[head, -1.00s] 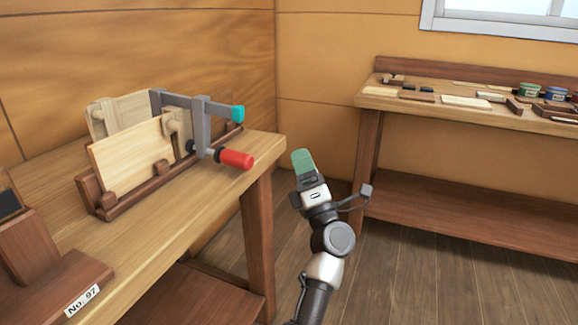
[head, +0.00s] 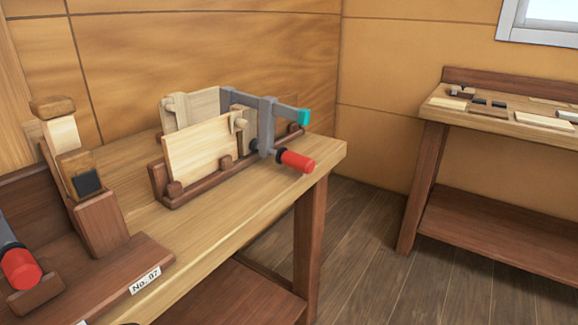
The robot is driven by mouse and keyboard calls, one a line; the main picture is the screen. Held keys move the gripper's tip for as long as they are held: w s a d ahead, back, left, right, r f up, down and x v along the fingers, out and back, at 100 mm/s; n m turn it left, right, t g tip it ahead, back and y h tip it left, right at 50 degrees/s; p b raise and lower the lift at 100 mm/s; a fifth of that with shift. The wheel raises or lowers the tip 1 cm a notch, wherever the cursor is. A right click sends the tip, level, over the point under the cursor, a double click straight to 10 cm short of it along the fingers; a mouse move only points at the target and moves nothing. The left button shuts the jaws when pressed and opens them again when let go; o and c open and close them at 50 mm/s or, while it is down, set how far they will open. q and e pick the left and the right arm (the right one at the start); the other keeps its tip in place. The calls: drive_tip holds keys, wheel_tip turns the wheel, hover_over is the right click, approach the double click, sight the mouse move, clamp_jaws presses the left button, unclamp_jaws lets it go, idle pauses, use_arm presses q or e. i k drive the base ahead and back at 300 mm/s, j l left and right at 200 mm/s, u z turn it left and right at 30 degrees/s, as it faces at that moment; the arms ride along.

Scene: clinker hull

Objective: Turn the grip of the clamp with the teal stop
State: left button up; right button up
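The clamp (head: 267,125) is grey, with a bar that ends in a teal stop (head: 304,117) on its right. Its red grip (head: 297,161) points to the right and toward me, over the bench's right end. The clamp sits at light wooden boards (head: 200,150) that stand upright in a dark wooden rack (head: 190,194). Neither of my grippers shows in the head view now, so nothing of mine is seen touching the grip.
The near workbench (head: 232,215) carries a dark stand labelled No. 97 (head: 145,281) at left. Another red grip (head: 20,268) shows at the left edge. A second bench (head: 520,128) with small parts stands at right. Open floor (head: 370,240) lies between the benches.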

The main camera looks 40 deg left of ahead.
sight(300, 163)
drive_tip(key=i+l+u, duration=0.1)
drive_tip(key=u, duration=0.35)
drive_tip(key=i+l+u, duration=0.2)
drive_tip(key=u, duration=0.25)
drive_tip(key=i+l+u, duration=0.1)
drive_tip(key=l+u, duration=0.15)
drive_tip(key=u, duration=0.2)
